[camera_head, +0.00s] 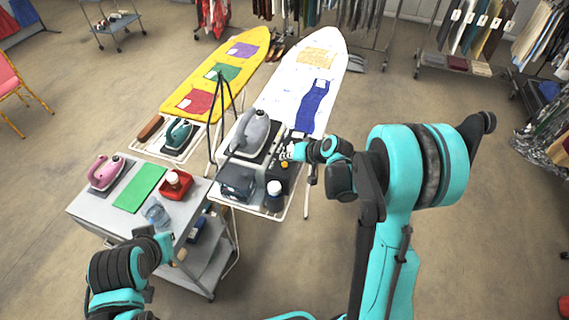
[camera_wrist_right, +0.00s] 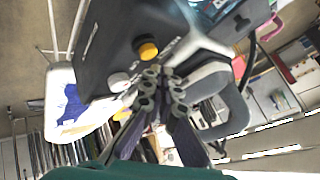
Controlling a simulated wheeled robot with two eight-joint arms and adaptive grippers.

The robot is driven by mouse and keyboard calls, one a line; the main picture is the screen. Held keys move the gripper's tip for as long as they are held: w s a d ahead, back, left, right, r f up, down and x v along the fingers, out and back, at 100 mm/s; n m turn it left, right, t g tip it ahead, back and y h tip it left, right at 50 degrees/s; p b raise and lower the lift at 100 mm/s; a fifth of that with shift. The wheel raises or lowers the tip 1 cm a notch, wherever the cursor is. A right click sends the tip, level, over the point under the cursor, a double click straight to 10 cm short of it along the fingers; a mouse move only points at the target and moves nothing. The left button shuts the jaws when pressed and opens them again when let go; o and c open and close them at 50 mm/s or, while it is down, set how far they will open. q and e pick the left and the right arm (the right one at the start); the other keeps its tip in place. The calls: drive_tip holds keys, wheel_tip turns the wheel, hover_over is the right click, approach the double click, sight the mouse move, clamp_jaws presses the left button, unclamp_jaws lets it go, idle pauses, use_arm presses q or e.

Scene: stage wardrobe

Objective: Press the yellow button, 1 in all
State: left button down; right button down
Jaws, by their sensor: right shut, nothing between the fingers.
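The yellow button (camera_head: 284,163) is small and round, on a dark control box on the ironing board's rest in the head view. In the right wrist view the yellow button (camera_wrist_right: 148,52) stands out from the dark box face, beside a white knob (camera_wrist_right: 119,82). My right gripper (camera_head: 291,153) is shut and empty, close to the button. In the wrist view its fingertips (camera_wrist_right: 160,78) lie just beside and below the button; a small gap shows, but contact is hard to judge. My left arm's end (camera_head: 150,245) is at the trolley; its fingers do not show clearly.
Open floor lies to the right.

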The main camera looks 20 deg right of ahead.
sight(286, 165)
drive_tip(key=shift+f, duration=0.1)
drive_tip(key=shift+f+b, duration=0.3)
drive_tip(key=shift+b, duration=0.25)
drive_tip(key=shift+f+b, duration=0.5)
drive_tip(key=shift+b, duration=0.05)
idle(0.5)
drive_tip(key=shift+r, duration=0.15)
drive_tip(key=shift+r+p, duration=0.6)
drive_tip(key=shift+r, duration=0.2)
drive_tip(key=shift+r+p, duration=1.8)
drive_tip(key=shift+r, duration=0.75)
